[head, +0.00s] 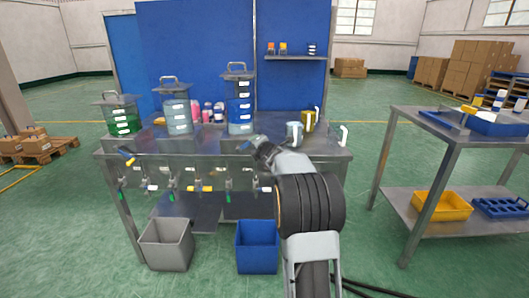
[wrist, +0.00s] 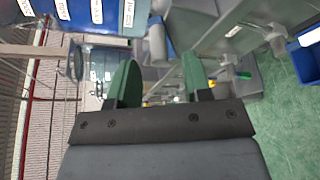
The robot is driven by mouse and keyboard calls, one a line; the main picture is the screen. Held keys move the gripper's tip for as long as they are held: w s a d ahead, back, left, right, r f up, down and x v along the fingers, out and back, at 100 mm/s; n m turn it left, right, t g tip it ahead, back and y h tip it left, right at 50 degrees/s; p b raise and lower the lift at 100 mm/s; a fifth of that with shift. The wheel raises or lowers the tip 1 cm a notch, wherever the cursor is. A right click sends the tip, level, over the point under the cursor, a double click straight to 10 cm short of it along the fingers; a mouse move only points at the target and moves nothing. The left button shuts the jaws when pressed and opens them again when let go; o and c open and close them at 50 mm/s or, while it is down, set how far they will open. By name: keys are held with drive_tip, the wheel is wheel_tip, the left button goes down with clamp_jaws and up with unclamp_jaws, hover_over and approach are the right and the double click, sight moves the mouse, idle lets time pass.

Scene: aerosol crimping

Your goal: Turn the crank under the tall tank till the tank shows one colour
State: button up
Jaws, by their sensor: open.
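The tall tank (head: 240,105) stands at the right of three lidded tanks on the steel bench. It looks blue through most of its height, with a paler band at the bottom; whether these are separate layers I cannot tell. Below it, small valves and handles (head: 228,184) hang under the bench front; which one is the crank I cannot make out. My gripper (head: 258,147) is at the bench's front edge, right of and below the tall tank. In the wrist view its two green fingers (wrist: 155,82) are apart with nothing gripped between them. A blue labelled body (wrist: 92,14) shows at upper left there.
A green tank (head: 121,117) and a pale tank (head: 177,112) stand further left on the bench (head: 200,146). Grey (head: 166,245) and blue (head: 257,247) bins stand below. A side table (head: 440,130) stands right.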

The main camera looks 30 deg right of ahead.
drive_tip(key=v, duration=0.9)
